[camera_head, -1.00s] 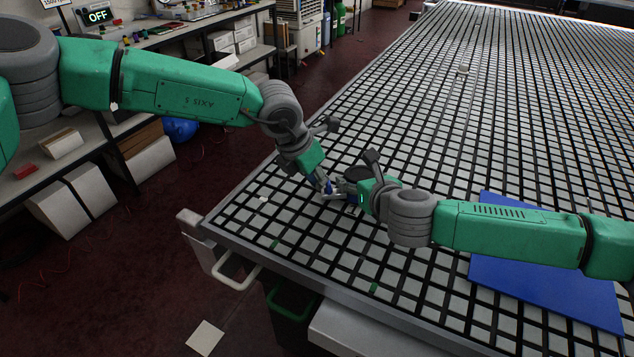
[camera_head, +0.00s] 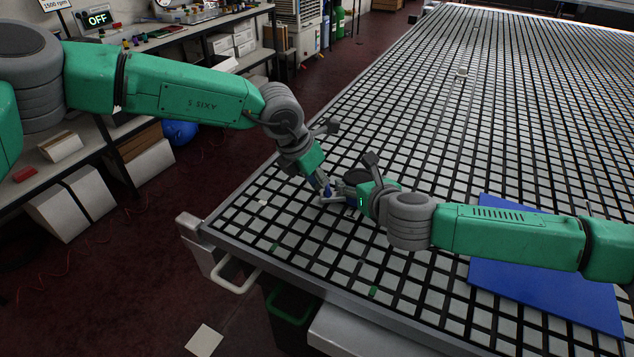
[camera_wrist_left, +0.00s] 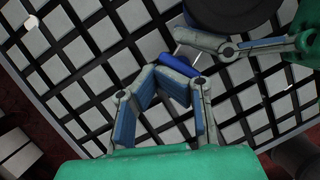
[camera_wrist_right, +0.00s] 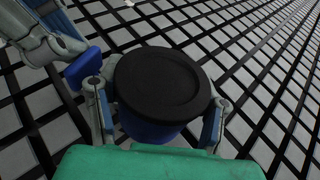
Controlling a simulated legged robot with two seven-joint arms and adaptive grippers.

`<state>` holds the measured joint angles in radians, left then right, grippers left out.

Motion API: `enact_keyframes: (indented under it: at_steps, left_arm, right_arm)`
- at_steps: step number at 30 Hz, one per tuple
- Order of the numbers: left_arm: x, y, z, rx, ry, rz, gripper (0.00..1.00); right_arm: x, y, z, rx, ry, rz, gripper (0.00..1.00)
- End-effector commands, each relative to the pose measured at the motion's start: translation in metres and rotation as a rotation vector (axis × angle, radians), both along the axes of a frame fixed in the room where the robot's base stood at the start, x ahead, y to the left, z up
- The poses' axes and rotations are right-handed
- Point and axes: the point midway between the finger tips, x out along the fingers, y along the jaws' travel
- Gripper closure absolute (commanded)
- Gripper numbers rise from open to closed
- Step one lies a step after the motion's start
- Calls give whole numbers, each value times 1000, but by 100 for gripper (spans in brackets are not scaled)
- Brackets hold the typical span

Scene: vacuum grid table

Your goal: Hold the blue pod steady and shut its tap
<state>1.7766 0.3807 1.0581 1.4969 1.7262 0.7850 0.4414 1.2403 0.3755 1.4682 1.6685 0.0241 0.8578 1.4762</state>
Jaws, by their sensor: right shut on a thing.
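The blue pod (camera_wrist_right: 152,132) with a round black lid (camera_wrist_right: 163,83) stands between the fingers of my right gripper (camera_wrist_right: 160,112), which is shut on it. In the left wrist view the pod's dark lid (camera_wrist_left: 232,12) shows at the top. The tap's blue handle (camera_wrist_right: 83,68) sticks out at the pod's side; in the left wrist view the handle (camera_wrist_left: 177,72) lies right at the fingertips of my left gripper (camera_wrist_left: 188,82). The left fingers are bent towards each other; whether they touch the handle is unclear. In the head view both grippers meet near the table's near-left corner.
The grid table (camera_head: 480,130) is mostly bare. A blue sheet (camera_head: 545,295) lies under my right arm. A small pale object (camera_head: 462,71) sits farther back, and small green pieces (camera_head: 373,292) lie near the front edge. A cluttered bench (camera_head: 75,145) stands left.

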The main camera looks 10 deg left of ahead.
Motion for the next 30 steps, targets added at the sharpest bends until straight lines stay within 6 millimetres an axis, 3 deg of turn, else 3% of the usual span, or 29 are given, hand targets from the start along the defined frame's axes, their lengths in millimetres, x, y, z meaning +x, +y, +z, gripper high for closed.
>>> enact_keyframes:
  at_steps: [1,22,26,30]
  left_arm:
    - [1,-7,5,-14,-10,-6,100]
    - [-14,-19,7,-14,-6,-12,100]
    - [-15,-10,6,-12,-5,-9,100]
    - [-18,16,3,-8,-4,-2,100]
  right_arm:
    - [-7,7,-5,0,10,19,81]
    - [-8,7,-5,3,10,20,81]
    - [-8,7,-4,3,10,20,81]
    - [-8,7,-4,2,9,18,81]
